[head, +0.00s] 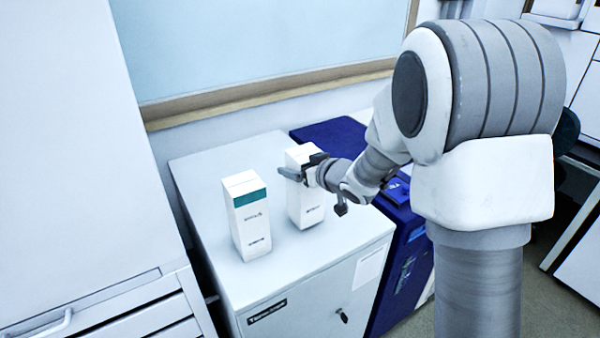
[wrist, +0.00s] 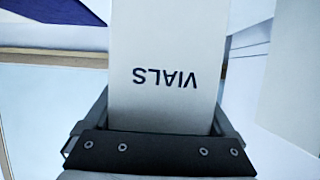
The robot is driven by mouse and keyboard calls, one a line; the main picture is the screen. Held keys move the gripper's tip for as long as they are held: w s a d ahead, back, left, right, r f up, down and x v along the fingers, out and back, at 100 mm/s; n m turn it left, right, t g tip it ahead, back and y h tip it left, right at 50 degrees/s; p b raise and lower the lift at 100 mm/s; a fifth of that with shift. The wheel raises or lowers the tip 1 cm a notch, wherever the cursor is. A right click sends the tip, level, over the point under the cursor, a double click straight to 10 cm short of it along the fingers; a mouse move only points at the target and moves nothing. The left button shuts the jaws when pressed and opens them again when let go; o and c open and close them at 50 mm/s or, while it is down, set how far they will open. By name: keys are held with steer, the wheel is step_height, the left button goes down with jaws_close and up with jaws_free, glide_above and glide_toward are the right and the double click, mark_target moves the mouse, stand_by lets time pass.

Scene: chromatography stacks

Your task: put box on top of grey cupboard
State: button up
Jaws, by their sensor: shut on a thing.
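My gripper (head: 303,172) is shut on a white box (head: 306,207), with its fingers around the upper part of the box. The box is upright over the top of the grey cupboard (head: 315,257); I cannot tell whether its base touches the surface. In the wrist view the held box (wrist: 165,60) fills the middle between the fingers and shows the word VIALS upside down. A second white box (head: 250,225) with a teal band near its top stands upright on the cupboard, to the left of the held box.
A dark blue unit (head: 330,138) stands close along the cupboard's right side. A tall white cabinet (head: 70,130) is on the left, with drawers (head: 125,310) below. A wall with a wooden-framed window (head: 255,45) is behind. The cupboard's front top area is clear.

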steer(key=shift+f, duration=0.5)
steer(key=shift+f, duration=0.2)
steer(key=o, duration=1.3)
steer(key=shift+r, duration=0.1)
